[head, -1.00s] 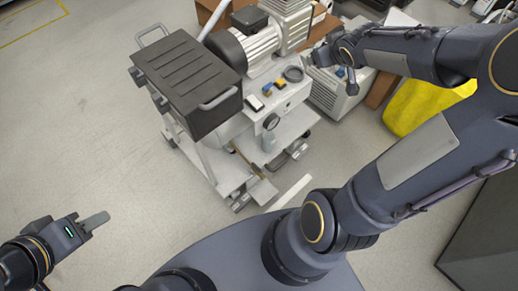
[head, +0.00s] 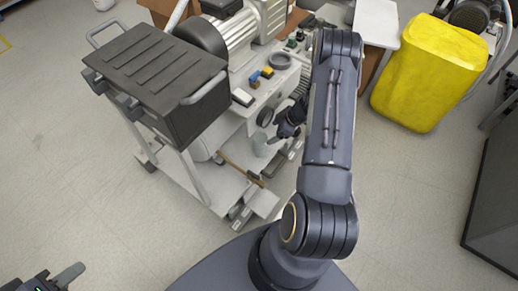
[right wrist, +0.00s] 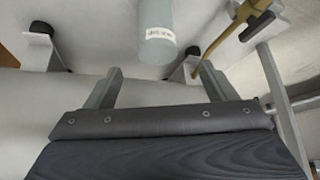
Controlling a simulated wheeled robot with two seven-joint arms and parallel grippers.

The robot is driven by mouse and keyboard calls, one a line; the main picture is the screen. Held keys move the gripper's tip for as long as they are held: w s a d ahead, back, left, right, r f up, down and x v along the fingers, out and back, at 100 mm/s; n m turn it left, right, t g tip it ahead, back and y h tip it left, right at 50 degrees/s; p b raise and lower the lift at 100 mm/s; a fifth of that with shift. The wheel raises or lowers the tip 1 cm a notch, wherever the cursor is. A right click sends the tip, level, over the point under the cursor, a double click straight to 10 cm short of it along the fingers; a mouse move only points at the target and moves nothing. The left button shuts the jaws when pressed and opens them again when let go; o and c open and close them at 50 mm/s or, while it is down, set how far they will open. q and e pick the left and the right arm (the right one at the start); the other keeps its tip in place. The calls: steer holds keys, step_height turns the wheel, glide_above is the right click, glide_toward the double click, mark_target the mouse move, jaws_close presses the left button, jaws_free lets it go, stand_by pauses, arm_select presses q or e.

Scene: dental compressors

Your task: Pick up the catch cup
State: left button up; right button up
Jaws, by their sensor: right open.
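The catch cup (head: 260,146) is a small grey-green cylinder hanging under a round gauge on the front of the compressor cart. In the right wrist view the cup (right wrist: 157,30) is at top centre and has a white label near its lower end. My right gripper (right wrist: 159,80) is open and empty, its two fingers spread to either side below the cup in that picture. In the head view the right gripper (head: 274,139) is beside the cup, partly hidden by its own wrist. My left gripper (head: 70,273) is at the lower left corner, far from the cart; its jaw gap is not clear.
The cart (head: 205,180) carries a black drawer box (head: 155,75) on the left and a motor (head: 230,38) behind. A brass-coloured rod (head: 240,172) runs low near the cup. A yellow container (head: 430,72) stands at right. The floor at left is clear.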

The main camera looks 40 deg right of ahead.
mark_target(264, 136)
steer(key=b+x, duration=0.1)
steer(key=x, duration=0.2)
steer(key=b+x, duration=0.2)
steer(key=x, duration=0.2)
steer(key=shift+w, duration=0.35)
steer(key=shift+r, duration=0.1)
steer(key=c, duration=1.3)
